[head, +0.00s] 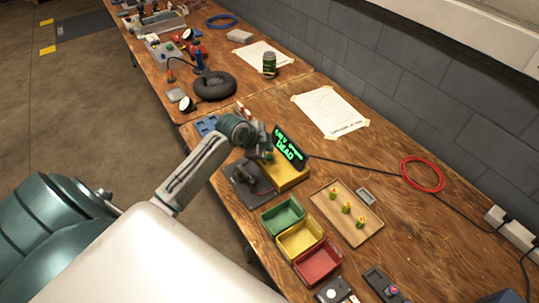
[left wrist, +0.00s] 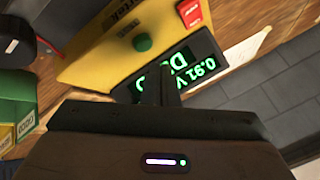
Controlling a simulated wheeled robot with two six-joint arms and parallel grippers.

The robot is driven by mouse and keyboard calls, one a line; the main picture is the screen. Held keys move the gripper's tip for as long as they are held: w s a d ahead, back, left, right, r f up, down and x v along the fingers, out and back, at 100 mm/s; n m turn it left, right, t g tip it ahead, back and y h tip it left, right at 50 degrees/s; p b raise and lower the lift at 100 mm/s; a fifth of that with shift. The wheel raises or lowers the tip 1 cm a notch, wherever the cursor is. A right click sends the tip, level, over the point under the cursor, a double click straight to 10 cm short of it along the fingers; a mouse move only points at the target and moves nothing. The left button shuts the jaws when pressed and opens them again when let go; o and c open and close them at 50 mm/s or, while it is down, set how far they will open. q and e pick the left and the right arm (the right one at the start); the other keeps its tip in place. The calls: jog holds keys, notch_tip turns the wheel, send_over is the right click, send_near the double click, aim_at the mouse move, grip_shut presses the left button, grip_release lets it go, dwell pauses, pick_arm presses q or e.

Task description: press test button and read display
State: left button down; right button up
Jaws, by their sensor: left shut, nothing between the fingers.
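The yellow tester (head: 290,178) stands on the bench, with a black display (head: 291,147) at its back. The display is lit with green text reading 0.91 V and DEAD. In the left wrist view the display (left wrist: 205,58) appears upside down, partly covered by my fingers. The round green test button (left wrist: 143,43) is on the yellow face (left wrist: 105,55), just beyond the fingertips. My left gripper (left wrist: 166,72) is shut and empty, over the tester; it also shows in the head view (head: 264,150). Whether it touches the button cannot be told. My right gripper is not in view.
Green (head: 282,216), yellow (head: 300,239) and red (head: 318,262) bins stand in front of the tester. A wooden tray (head: 330,222) holds several small yellow-green batteries. A dark block (head: 240,172) sits left of the tester. A red cable coil (head: 422,174) lies near the wall.

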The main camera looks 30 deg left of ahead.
aim_at(268, 158)
pick_arm(q)
notch_tip(268, 158, up, 4)
jog(key=p, duration=0.3)
jog(key=shift+r, duration=0.15)
dwell(0.5)
